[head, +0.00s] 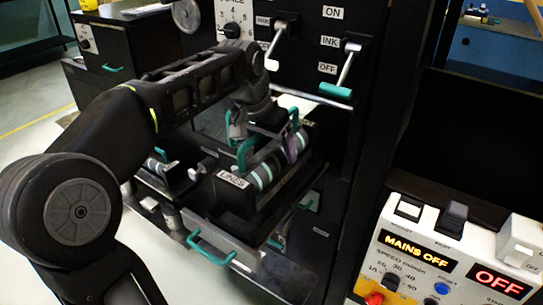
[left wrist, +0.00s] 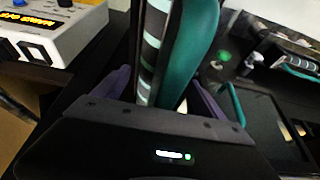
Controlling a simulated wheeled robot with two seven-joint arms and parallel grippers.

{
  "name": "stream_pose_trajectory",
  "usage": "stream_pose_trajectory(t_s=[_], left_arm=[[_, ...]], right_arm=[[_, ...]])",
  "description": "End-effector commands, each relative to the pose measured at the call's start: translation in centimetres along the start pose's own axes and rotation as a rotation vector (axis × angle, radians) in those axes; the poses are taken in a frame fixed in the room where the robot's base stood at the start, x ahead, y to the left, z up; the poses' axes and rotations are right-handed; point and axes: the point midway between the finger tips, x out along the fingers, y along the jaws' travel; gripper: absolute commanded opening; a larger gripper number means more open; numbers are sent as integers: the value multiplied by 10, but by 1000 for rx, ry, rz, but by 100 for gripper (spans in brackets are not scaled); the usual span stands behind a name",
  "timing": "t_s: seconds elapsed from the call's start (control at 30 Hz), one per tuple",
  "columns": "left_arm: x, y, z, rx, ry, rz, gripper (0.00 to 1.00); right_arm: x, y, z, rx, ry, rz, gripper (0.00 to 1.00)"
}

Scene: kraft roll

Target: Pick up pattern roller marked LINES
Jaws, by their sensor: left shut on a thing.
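The pattern roller (head: 262,176), dark with pale teal bands, lies in a black cradle with the label LINES (head: 232,180) on its front end. A teal handle (head: 242,152) arches over it. My left gripper (head: 289,148) is over the roller in the head view, its purple fingers partly hidden. In the left wrist view the banded roller (left wrist: 152,50) and the thick teal handle (left wrist: 196,45) run between the fingers. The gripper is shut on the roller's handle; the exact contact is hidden. The roller still appears to be in or just over its cradle. My right gripper is out of view.
Another banded roller (head: 157,166) sits to the left. A drawer with a teal handle (head: 210,247) is below. The black machine panel with levers (head: 345,65) stands behind. A control box (head: 440,265) reading MAINS OFF is at the right.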

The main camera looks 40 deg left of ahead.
Motion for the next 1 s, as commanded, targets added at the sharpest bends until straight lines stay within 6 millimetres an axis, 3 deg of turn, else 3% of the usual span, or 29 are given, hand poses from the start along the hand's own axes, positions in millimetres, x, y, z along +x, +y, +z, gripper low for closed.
stream_pose_trajectory(t_s=[0.17, 0.37, 1.0], left_arm=[[-20, 0, -10, 1, 9, -1, 9], [-28, 0, 12, 1, 8, -2, 9], [-79, 0, 138, 0, 9, -2, 9]], right_arm=[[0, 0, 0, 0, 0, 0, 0], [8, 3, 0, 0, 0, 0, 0], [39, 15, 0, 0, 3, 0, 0]])
